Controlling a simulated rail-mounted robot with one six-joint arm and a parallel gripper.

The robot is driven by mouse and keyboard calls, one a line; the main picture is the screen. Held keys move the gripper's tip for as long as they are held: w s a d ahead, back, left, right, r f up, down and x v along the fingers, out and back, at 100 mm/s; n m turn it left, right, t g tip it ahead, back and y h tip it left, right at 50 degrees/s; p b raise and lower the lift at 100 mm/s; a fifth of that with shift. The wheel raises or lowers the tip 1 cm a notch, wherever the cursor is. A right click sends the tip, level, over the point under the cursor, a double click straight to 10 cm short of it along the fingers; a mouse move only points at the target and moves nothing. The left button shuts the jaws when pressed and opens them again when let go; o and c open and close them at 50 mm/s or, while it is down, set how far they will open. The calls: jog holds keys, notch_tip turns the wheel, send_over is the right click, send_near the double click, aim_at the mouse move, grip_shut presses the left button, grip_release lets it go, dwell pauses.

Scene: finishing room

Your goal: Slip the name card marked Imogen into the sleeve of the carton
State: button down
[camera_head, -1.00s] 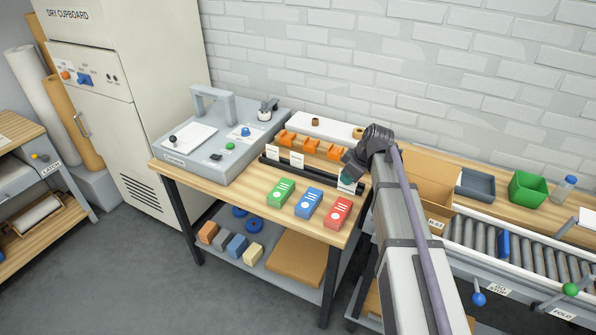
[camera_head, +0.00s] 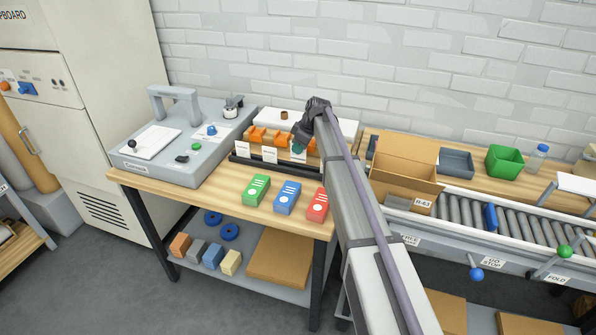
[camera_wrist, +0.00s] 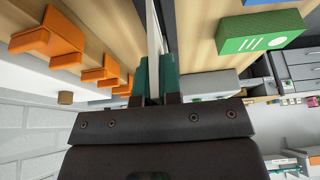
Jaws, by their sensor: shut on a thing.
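My gripper (camera_head: 299,146) is at the right end of the dark card rack (camera_head: 275,166) on the wooden table. In the wrist view its teal fingers (camera_wrist: 155,76) are shut on a thin white card, seen edge-on (camera_wrist: 154,35). The card shows as a small white patch under the fingers in the head view (camera_head: 298,155). Its lettering cannot be read. Two other white cards, a left one (camera_head: 243,149) and a middle one (camera_head: 269,154), stand in the rack. The open brown carton (camera_head: 403,183) is to the right, labelled with a small white tag. I cannot make out its sleeve clearly.
Green (camera_head: 257,190), blue (camera_head: 287,197) and red (camera_head: 317,204) boxes lie in front of the rack. Orange holders (camera_head: 257,134) are behind it.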

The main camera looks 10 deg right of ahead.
aim_at(298, 158)
notch_tip(298, 158, down, 5)
jog(key=b, duration=0.3)
jog(key=shift+b, duration=0.35)
jog(key=shift+r, duration=0.3)
jog(key=c, duration=1.8)
grip_release()
jog(key=shift+f, duration=0.25)
jog(key=o, duration=0.5)
jog(key=shift+r, duration=0.1)
